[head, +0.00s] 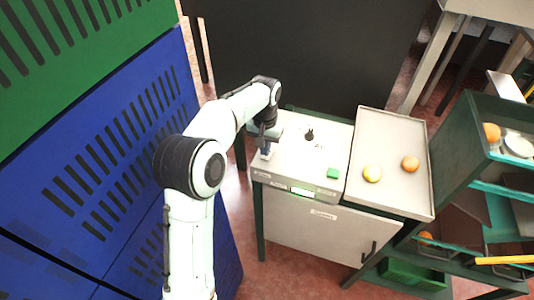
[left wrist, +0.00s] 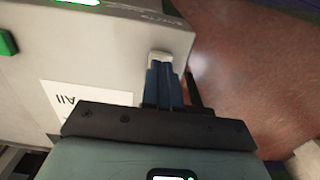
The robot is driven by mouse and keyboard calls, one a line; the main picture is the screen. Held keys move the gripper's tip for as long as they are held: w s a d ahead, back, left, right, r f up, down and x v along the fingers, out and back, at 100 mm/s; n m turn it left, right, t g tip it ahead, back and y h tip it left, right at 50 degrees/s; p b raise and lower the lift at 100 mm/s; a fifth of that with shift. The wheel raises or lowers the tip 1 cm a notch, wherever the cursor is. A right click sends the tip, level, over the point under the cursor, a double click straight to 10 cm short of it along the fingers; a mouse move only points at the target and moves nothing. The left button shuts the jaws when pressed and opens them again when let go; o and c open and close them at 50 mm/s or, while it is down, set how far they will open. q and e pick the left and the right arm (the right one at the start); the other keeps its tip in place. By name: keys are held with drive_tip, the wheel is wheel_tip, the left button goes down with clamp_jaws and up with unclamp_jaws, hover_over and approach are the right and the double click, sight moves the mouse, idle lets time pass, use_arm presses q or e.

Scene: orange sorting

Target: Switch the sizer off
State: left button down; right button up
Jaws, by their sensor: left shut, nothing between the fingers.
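The sizer is a grey-topped cabinet (head: 290,165) on green legs, standing in the middle of the head view. On its top are a black knob (head: 309,134) and a green button (head: 333,173); a lit green display (head: 302,192) is on its front edge. My left gripper (head: 266,153) is over the top's left end, pointing down. In the left wrist view its blue fingers (left wrist: 160,70) are together, with a pale block (left wrist: 159,57) at their tips near the cabinet's edge. I cannot tell whether that block is a switch or part of the fingers. My right gripper is out of view.
A grey tray (head: 392,125) with two oranges (head: 410,164) adjoins the cabinet's right side. A green rack (head: 455,150) with more oranges stands at the far right. A blue slatted crate (head: 110,150) is close on the left. A dark panel (head: 300,60) stands behind.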

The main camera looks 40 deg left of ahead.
use_arm(q)
drive_tip(key=shift+f+b, duration=0.3)
drive_tip(key=shift+f, duration=0.65)
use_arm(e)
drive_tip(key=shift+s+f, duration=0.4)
use_arm(q)
drive_tip(key=shift+r, duration=0.15)
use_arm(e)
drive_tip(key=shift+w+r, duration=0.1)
use_arm(q)
drive_tip(key=shift+w+r+p, duration=0.1)
drive_tip(key=shift+r+p, duration=1.1)
drive_tip(key=shift+r, duration=2.25)
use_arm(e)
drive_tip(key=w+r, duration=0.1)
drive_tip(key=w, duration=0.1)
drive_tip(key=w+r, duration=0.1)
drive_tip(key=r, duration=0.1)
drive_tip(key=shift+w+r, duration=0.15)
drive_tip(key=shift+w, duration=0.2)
